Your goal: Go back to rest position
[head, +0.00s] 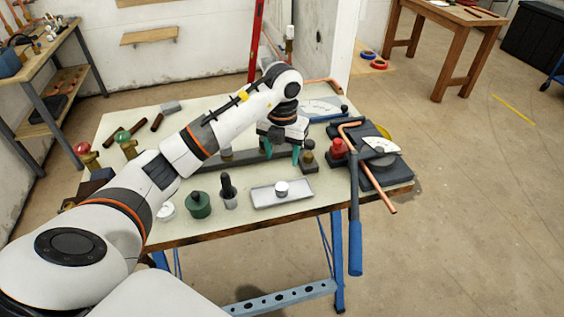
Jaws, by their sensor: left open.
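My left arm reaches in from the lower left over the workbench (235,224). My left gripper (283,153) points down above the middle-right of the bench, with its two green-tipped fingers apart. It sits by a dark bar (237,157) and a small dark block with a brass-coloured top (308,157). I cannot tell whether the fingers touch either one. Nothing shows between the fingers. My right gripper is not in view.
A grey tray (268,196) with a white piece, a green container (198,205) and a dark-topped bottle (228,190) stand near the front edge. A pipe bender with a copper pipe (375,180) overhangs the right side. Valves (125,147) stand left.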

